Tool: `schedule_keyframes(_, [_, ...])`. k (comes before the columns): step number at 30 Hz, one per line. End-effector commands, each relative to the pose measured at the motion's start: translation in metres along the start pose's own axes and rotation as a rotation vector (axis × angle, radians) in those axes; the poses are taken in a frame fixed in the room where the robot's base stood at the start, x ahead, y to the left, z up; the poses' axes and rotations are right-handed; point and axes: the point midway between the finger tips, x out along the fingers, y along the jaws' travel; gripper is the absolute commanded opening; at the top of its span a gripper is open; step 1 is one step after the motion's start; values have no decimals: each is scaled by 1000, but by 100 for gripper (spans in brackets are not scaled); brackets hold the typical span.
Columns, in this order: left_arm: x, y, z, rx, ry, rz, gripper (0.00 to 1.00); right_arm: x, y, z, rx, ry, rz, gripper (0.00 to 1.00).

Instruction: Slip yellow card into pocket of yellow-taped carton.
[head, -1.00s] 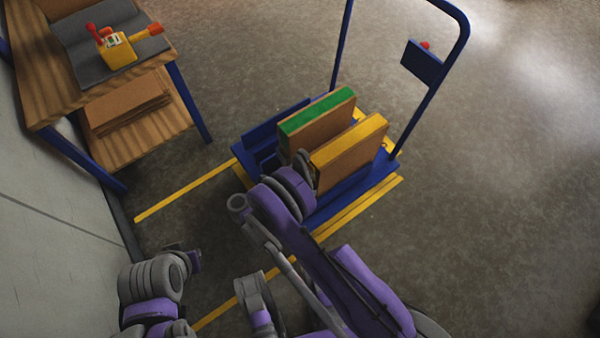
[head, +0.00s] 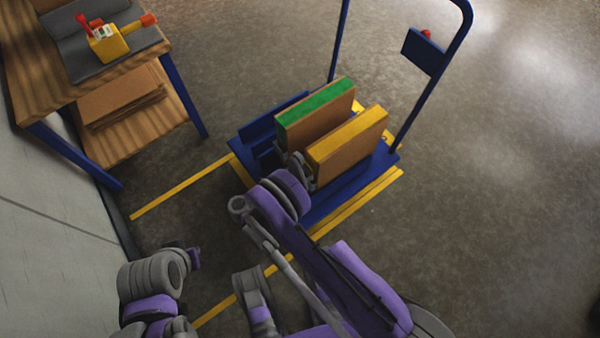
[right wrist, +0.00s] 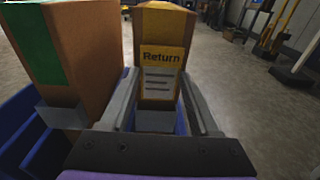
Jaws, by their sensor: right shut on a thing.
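The yellow-taped carton (head: 346,150) stands upright on the blue cart; it also shows in the right wrist view (right wrist: 165,22). The yellow card (right wrist: 160,72), printed "Return", is upright against the carton's near end face. Its lower edge is just above or at a grey pocket (right wrist: 155,121); I cannot tell whether it is inside.
A green-taped carton (head: 315,112) stands close beside on the left, with its own grey pocket (right wrist: 62,117). The blue cart (head: 345,197) has a tall handle (head: 408,115). A wooden table (head: 40,92) with a yellow tool stands at upper left. Floor on the right is clear.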

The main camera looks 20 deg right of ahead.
Motion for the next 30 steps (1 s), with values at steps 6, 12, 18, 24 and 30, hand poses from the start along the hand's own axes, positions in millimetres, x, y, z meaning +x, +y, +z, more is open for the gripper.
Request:
schedule_keyframes(6, [0, 0, 0, 0, 0, 0, 0, 0, 0, -4, 0, 0, 0, 0])
schedule_keyframes(12, [0, 0, 0, 0, 0, 0, 0, 1, 0, -8, 0, 0, 0, 0])
schedule_keyframes(18, [1, 0, 0, 0, 0, 0, 0, 1, 0, -11, 0, 0, 0, 0])
schedule_keyframes(24, [1, 0, 0, 0, 0, 0, 0, 1, 0, -16, 0, 0, 0, 0])
schedule_keyframes(30, [1, 0, 0, 0, 0, 0, 0, 2, 0, -19, 0, 0, 0, 0])
